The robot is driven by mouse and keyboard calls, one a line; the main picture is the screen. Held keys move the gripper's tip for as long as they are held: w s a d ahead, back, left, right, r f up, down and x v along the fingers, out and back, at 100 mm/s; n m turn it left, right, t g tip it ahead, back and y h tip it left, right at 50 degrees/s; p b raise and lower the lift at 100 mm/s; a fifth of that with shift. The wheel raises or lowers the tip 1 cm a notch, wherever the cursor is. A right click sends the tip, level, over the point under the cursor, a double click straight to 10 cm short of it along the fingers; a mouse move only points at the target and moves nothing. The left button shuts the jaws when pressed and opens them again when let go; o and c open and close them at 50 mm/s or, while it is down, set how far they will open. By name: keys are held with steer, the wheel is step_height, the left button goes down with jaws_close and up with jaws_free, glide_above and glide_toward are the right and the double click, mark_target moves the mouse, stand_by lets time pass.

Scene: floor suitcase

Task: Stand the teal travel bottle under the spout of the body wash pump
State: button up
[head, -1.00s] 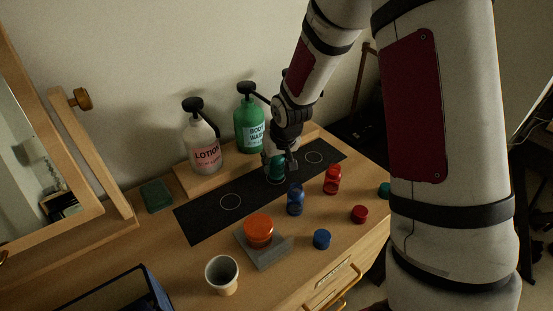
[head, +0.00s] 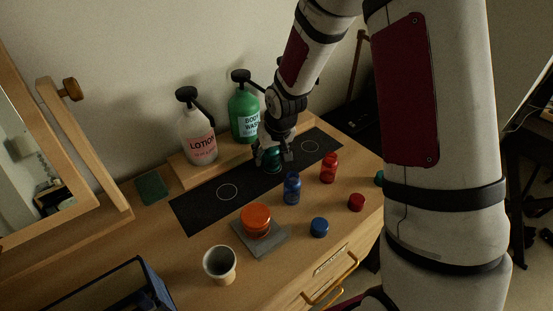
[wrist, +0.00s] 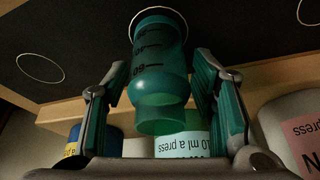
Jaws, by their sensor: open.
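My gripper (head: 273,158) is open around the bottle, one finger on each side. The green body wash pump (head: 243,120) stands on the wooden ledge behind. My gripper hides its spout end, so I cannot tell if the bottle is under it.
A lotion pump (head: 199,140) stands left on the ledge (head: 183,172). In front are a blue bottle (head: 292,190), a red bottle (head: 328,168), a red cap (head: 356,202), a blue cap (head: 319,227), an orange jar (head: 255,222) on a grey slab and a paper cup (head: 220,265).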

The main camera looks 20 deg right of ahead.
mark_target(293, 175)
steer(key=shift+s+r, duration=0.15)
steer(key=shift+r, duration=0.35)
steer(key=shift+s+d+r, duration=0.1)
steer(key=shift+s+r, duration=0.75)
steer(key=shift+r, duration=0.2)
steer(key=s, duration=0.7)
steer(key=s+d, duration=0.1)
steer(key=s, duration=0.3)
steer(key=shift+f, duration=0.1)
